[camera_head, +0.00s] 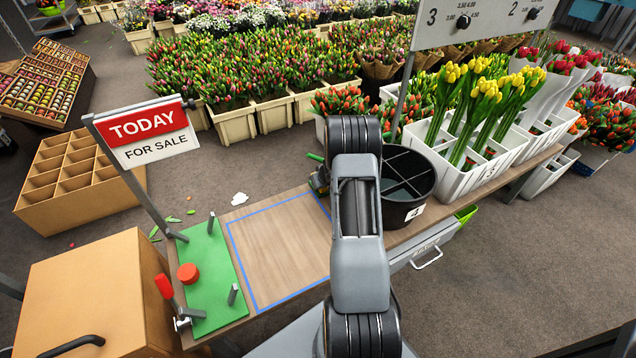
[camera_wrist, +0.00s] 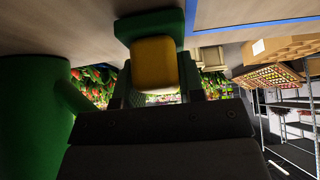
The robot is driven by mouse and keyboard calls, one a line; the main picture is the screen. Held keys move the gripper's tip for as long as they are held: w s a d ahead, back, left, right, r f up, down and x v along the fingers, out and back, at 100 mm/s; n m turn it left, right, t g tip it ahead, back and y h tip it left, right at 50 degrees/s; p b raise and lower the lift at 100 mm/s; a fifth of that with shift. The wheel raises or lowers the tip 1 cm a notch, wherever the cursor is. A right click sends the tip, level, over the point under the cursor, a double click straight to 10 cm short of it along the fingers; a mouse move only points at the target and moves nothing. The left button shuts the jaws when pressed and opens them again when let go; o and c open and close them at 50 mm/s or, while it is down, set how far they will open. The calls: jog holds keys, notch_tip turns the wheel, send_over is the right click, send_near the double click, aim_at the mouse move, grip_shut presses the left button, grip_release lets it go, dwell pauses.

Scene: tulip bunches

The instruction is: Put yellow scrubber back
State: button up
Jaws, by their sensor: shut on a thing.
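The yellow scrubber (camera_wrist: 154,63) shows in the wrist view as a rounded yellow block against a green part (camera_wrist: 134,27). My gripper (camera_wrist: 156,88) is shut on it, with one dark finger on each side. The table surface (camera_wrist: 250,10) is close, at the top of that view. In the head view my arm hides the scrubber and most of the gripper, which is at the table's back edge, beside the blue-outlined square (camera_head: 283,243) and left of the black divided bucket (camera_head: 408,172). I cannot tell whether the scrubber touches the table.
A large green cylinder (camera_wrist: 32,110) stands close to the gripper in the wrist view. A green board (camera_head: 207,268) with short posts and a red knob lies left of the square. A white crate of yellow tulips (camera_head: 470,178) stands right of the bucket. The blue-outlined square looks clear.

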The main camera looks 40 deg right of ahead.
jog(key=shift+w+a, duration=0.2)
jog(key=shift+a, duration=0.1)
jog(key=shift+f, duration=0.15)
jog(key=o, duration=1)
jog(key=shift+c, duration=0.2)
